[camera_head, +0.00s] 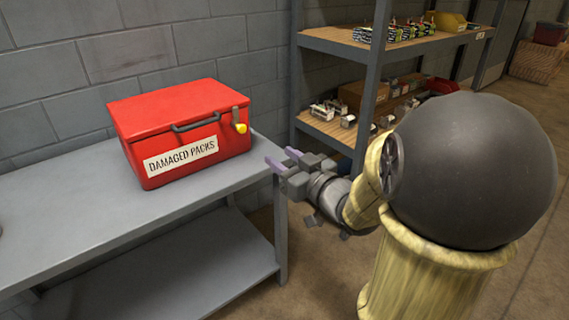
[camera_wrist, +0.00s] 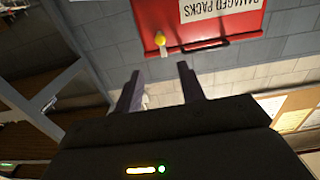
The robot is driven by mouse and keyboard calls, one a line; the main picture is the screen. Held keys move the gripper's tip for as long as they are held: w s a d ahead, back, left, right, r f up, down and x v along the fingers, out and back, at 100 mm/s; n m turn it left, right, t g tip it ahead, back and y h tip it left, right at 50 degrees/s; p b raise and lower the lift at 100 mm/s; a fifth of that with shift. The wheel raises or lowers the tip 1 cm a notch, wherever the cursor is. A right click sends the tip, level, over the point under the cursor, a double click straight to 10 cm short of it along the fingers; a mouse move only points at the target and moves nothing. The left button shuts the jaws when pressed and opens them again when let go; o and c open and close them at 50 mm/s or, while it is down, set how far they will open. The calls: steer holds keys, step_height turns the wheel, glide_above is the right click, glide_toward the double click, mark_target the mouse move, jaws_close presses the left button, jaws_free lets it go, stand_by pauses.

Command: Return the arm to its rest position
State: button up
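My gripper (camera_head: 282,160) is held out at the right end of the grey workbench, just right of the red box. Its two purple-grey fingers stand apart with nothing between them; they also show apart and empty in the wrist view (camera_wrist: 160,90). My arm reaches in from the right in the head view. The red box (camera_head: 175,108), labelled "DAMAGED PACKS", sits on the bench with its lid down. A yellow piece (camera_head: 241,128) is at its latch. In the wrist view the box (camera_wrist: 205,25) appears upside down beyond the fingertips.
The grey workbench (camera_head: 60,215) has a lower shelf (camera_head: 190,275) and bare top around the box. A metal shelving unit (camera_head: 340,48) with packs and small parts stands behind my arm. A block wall (camera_head: 60,80) backs the bench. Open floor (camera_head: 530,110) lies at the right.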

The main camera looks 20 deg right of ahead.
steer(key=shift+w, duration=0.1)
stand_by(0.3)
steer(key=s+f+m+g+h+p, duration=0.3)
steer(key=f+g+h+p, duration=0.3)
steer(key=g+p, duration=0.1)
steer(key=s+a+f+g+p, duration=0.2)
steer(key=s+a+g+p, duration=0.25)
steer(key=s+g, duration=0.5)
step_height(320, 180, up, 38)
steer(key=s+t+p, duration=0.1)
steer(key=t+p, duration=0.1)
steer(key=p, duration=3.5)
steer(key=shift+s+a+f+m+p, duration=0.2)
steer(key=shift+s+a+m+p, duration=0.1)
steer(key=shift+s+a+m, duration=0.1)
